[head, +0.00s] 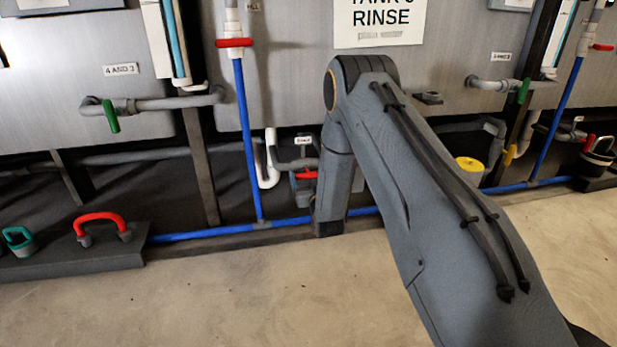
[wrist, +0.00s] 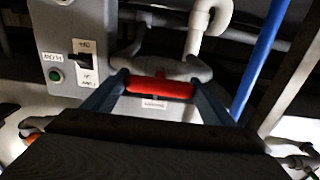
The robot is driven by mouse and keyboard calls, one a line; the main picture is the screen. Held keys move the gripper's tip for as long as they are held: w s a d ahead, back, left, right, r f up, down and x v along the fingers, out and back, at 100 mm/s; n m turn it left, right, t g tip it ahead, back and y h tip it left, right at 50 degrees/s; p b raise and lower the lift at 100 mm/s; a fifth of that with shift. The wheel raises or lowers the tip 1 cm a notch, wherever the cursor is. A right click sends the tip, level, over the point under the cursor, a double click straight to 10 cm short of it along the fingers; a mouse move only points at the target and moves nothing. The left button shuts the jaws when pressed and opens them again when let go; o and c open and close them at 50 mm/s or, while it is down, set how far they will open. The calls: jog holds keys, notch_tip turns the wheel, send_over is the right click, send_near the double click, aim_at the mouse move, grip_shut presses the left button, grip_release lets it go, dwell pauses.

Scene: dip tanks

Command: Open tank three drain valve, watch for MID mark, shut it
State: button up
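A valve with a red bar handle (wrist: 160,87) sits on a grey pipe under the tank marked RINSE (head: 285,90), whose number is partly cut off. In the head view the red handle (head: 306,175) shows low, just left of my arm. My gripper (wrist: 158,78) is open, its two fingers on either side of the handle; I cannot tell whether they touch it. In the head view my arm hides the fingers. A sight tube with teal liquid (head: 174,38) stands left of the tank. I can read no MID mark. A small label (wrist: 154,104) shows below the handle.
A grey control box (wrist: 75,40) with a switch and green button is left of the valve. A white hooked pipe (head: 268,165) and blue pipe (head: 246,130) stand close by. A green-handled valve (head: 111,115) is further left. The floor (head: 230,300) in front is clear.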

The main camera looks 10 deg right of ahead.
jog(key=shift+m+p, duration=0.4)
jog(key=shift+p, duration=0.05)
jog(key=shift+c, duration=0.2)
jog(key=m+p, duration=0.3)
jog(key=m, duration=0.1)
jog(key=shift+r, duration=0.1)
jog(key=m+p, duration=0.3)
jog(key=m, duration=0.1)
jog(key=m+p, duration=0.2)
jog(key=m, duration=0.3)
jog(key=shift+p, duration=0.4)
jog(key=m+p, duration=0.1)
jog(key=m, duration=0.3)
jog(key=shift+p, duration=0.3)
jog(key=o, duration=1)
jog(key=shift+o, duration=0.2)
